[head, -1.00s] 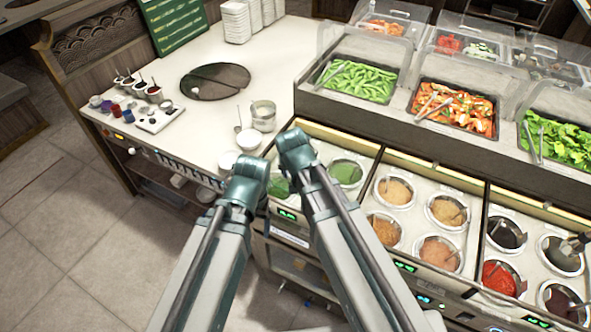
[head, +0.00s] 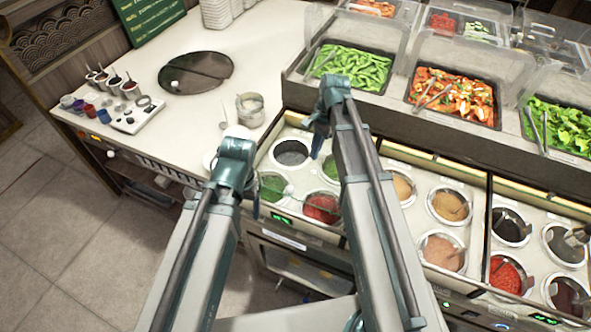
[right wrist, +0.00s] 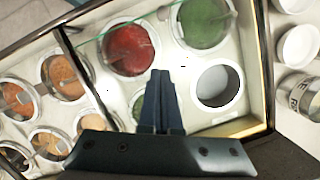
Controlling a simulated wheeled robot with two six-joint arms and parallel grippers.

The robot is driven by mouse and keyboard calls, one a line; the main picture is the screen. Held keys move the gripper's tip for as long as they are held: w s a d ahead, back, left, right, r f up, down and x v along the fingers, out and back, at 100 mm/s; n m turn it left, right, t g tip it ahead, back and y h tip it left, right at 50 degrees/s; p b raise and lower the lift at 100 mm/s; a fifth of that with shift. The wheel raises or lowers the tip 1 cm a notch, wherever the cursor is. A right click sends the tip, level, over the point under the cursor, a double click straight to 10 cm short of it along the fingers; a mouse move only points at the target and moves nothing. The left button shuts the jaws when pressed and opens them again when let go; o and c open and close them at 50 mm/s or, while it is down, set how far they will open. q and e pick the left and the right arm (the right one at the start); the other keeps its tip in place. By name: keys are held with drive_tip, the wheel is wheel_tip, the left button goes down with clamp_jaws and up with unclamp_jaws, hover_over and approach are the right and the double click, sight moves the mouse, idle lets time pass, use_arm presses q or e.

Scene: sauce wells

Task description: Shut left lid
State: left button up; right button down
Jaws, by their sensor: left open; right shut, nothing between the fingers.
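The left sauce well unit (head: 262,157) holds a grey-looking well (head: 291,153), two green wells and a red well (head: 321,207). A thin greenish edge, seemingly of a clear lid (right wrist: 98,38), crosses above the red well in the right wrist view; its exact tilt cannot be told. My left gripper (head: 251,203) is open at the unit's left front, its fingers partly hidden by my arm. My right gripper (head: 317,145) is shut and empty above the back of the unit; it also shows in the right wrist view (right wrist: 160,125), between the grey well and a green one.
More sauce wells (head: 449,204) lie to the right. Food trays (head: 355,67) under clear guards stand behind. The white counter at the left holds a metal pot (head: 250,109), a dark round plate (head: 196,72) and small sauce cups (head: 130,90).

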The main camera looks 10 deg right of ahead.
drive_tip(key=b, duration=1)
approach(296, 190)
drive_tip(key=d+f, duration=0.1)
drive_tip(key=f, duration=0.1)
drive_tip(key=w+f, duration=0.1)
drive_tip(key=f, duration=0.1)
drive_tip(key=d+f, duration=0.1)
drive_tip(key=f, duration=0.1)
drive_tip(key=shift+w+d, duration=0.35)
drive_tip(key=shift+w, duration=0.05)
drive_tip(key=shift+s+a, duration=0.25)
drive_tip(key=shift+a, duration=0.05)
drive_tip(key=shift+s+a+r+p, duration=0.2)
drive_tip(key=shift+s+a, duration=0.15)
drive_tip(key=shift+a, duration=0.25)
drive_tip(key=shift+s+a+r+p, duration=0.15)
drive_tip(key=shift+s+a, duration=0.15)
drive_tip(key=shift+a, duration=0.3)
drive_tip(key=shift+s+a, duration=0.1)
drive_tip(key=shift+a, duration=0.15)
drive_tip(key=shift+s+a, duration=0.1)
